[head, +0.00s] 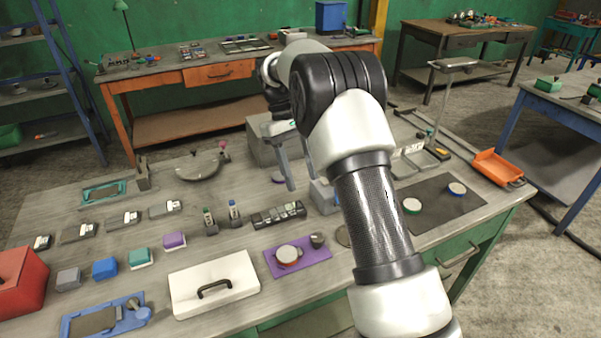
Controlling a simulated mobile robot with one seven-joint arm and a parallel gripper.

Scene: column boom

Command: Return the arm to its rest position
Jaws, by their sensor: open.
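My arm reaches from the lower right up over the workbench and bends at a dark joint near the top middle of the head view. My gripper (299,170) hangs from its far end and points down over the middle of the bench. Its two grey fingers are apart, with nothing visible between them. The fingertips are near a grey block on the bench; I cannot tell how high above the top they are. My arm hides part of the bench on the right.
The workbench (190,245) carries small boxes, a white case (213,283), a purple tray (298,257), a blue tray (105,315) and a red box (20,283). A dark mat (435,213) and an orange tray (497,168) are at right. Other benches stand behind.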

